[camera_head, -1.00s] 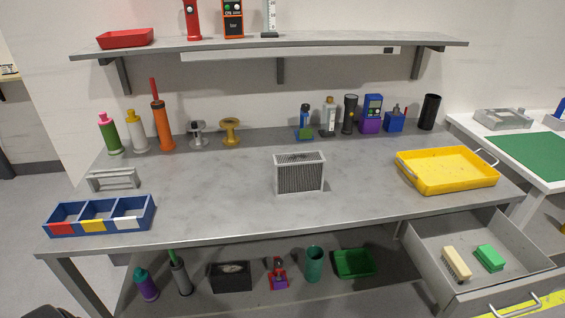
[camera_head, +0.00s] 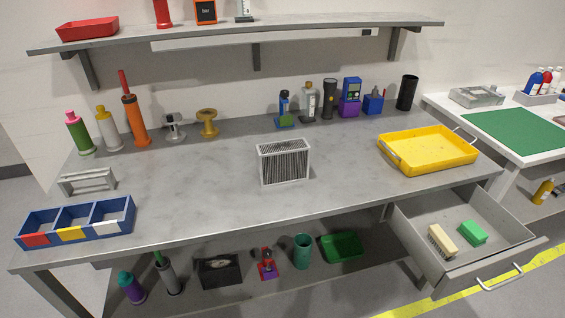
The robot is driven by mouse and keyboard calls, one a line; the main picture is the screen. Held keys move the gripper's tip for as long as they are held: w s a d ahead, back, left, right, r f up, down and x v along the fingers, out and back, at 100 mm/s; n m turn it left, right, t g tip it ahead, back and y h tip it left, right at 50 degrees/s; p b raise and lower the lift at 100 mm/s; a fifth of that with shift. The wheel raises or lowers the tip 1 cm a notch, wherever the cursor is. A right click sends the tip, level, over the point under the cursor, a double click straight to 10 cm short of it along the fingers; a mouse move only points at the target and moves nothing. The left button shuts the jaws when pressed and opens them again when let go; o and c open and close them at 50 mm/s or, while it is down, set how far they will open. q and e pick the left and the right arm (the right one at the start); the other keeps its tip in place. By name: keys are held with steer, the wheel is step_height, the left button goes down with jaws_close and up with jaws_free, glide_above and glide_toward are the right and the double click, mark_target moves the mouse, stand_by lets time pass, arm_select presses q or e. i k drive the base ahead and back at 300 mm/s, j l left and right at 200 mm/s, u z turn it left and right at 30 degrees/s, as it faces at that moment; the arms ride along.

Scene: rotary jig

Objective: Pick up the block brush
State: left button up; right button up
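The block brush (camera_head: 442,240) has a pale wooden body with dark bristles along its left side. It lies in the open drawer (camera_head: 476,262) under the right end of the workbench. A green block-shaped item (camera_head: 473,232) lies to its right in the same drawer, a small gap apart; I cannot tell whether it is a brush too. Neither of my grippers shows in the head view.
The grey workbench (camera_head: 210,185) has a clear middle around a grey filter box (camera_head: 284,162). A yellow tray (camera_head: 428,152) sits above the drawer area. The drawer juts out, with its handle (camera_head: 500,278) at the front. A lower shelf holds several items.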

mark_target(443, 244)
steer(key=z, duration=1.25)
